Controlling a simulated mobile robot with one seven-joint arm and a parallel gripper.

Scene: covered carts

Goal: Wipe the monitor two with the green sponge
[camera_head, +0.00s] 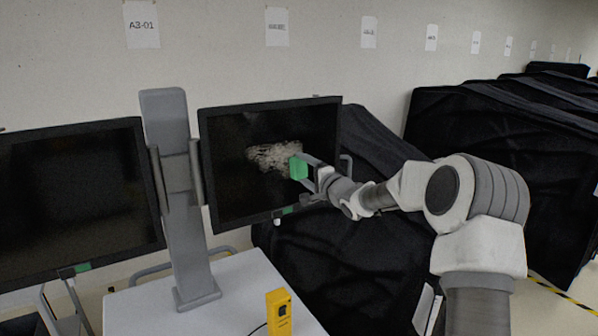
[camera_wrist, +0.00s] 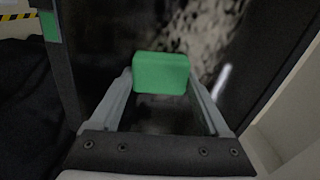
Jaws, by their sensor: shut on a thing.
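Two dark monitors hang from a grey post in the head view. The right monitor (camera_head: 232,175) bears a pale, mottled smudge (camera_head: 272,156) on the middle of its screen. The left monitor (camera_head: 75,200) looks plain and dark. I cannot read which one is numbered two. My gripper (camera_head: 309,168) is shut on the green sponge (camera_head: 298,167), in front of the right monitor at the smudge's right edge. In the wrist view the sponge (camera_wrist: 161,73) sits between the fingertips, with the smudge (camera_wrist: 205,35) behind it. I cannot tell whether the sponge touches the screen.
A grey post (camera_head: 176,200) stands on a white table (camera_head: 215,300) between the monitors. A yellow device (camera_head: 279,312) stands at the table's front. Black-covered carts (camera_head: 470,130) fill the right side. Paper labels hang on the wall behind.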

